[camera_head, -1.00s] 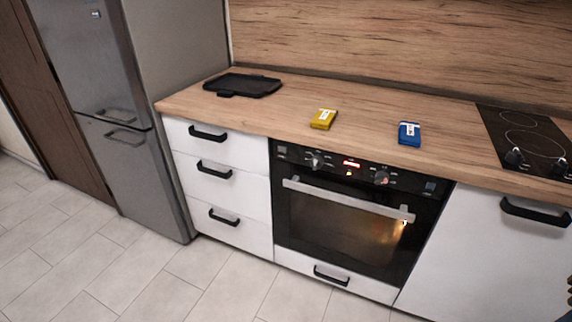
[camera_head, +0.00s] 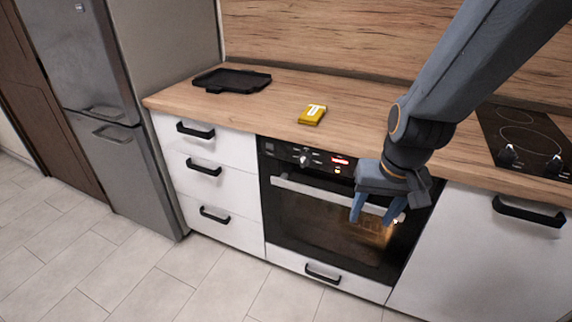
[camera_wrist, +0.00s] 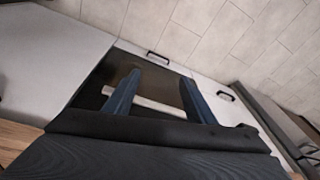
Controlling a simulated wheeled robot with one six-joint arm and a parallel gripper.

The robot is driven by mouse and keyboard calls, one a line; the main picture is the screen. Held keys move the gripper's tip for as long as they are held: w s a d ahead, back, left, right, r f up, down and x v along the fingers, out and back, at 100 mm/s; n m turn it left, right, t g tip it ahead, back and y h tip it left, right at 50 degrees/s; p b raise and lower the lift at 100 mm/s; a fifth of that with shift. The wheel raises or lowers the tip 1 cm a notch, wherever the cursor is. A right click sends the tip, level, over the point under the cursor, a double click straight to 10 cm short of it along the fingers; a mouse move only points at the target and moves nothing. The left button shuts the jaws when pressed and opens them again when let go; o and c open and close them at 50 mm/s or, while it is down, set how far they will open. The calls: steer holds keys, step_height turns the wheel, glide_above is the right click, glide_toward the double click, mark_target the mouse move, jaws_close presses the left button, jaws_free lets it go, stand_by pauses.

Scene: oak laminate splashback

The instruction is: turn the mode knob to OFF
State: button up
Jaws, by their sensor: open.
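The oven (camera_head: 320,218) has a black control panel with a lit red display (camera_head: 340,161). A left knob (camera_head: 303,159) shows on the panel. The panel's right part, where a second knob showed earlier, is hidden behind my arm. I cannot read which knob is the mode knob. My gripper (camera_head: 375,212) is open and empty, in front of the right part of the oven door, fingers pointing down. In the wrist view, my open gripper (camera_wrist: 160,76) has the pale oven handle (camera_wrist: 150,104) showing between its fingers; contact cannot be told.
A yellow box (camera_head: 312,115) and a black tray (camera_head: 232,80) lie on the wooden counter (camera_head: 190,99). The hob (camera_head: 520,135) with its own knobs is at the right. White drawers (camera_head: 205,170) and a grey fridge stand left. The tiled floor in front is clear.

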steer(key=w+a+f+m+t+b, duration=0.1)
steer(key=w+a+f+t+b, duration=0.2)
steer(key=w+a, duration=0.55)
steer(key=w+a+f+m+t+b, duration=0.1)
steer(key=w+a+f+m+t, duration=0.15)
steer(key=w+a+t, duration=0.6)
steer(key=m+t+h+b, duration=0.3)
steer(key=h, duration=0.5)
glide_toward(302, 163)
steer(key=x, duration=0.9)
steer(key=shift+w+d+r, duration=0.1)
steer(key=shift+w, duration=0.05)
steer(key=shift+c, duration=0.4)
steer(key=c, duration=1)
steer(key=shift+o, duration=0.2)
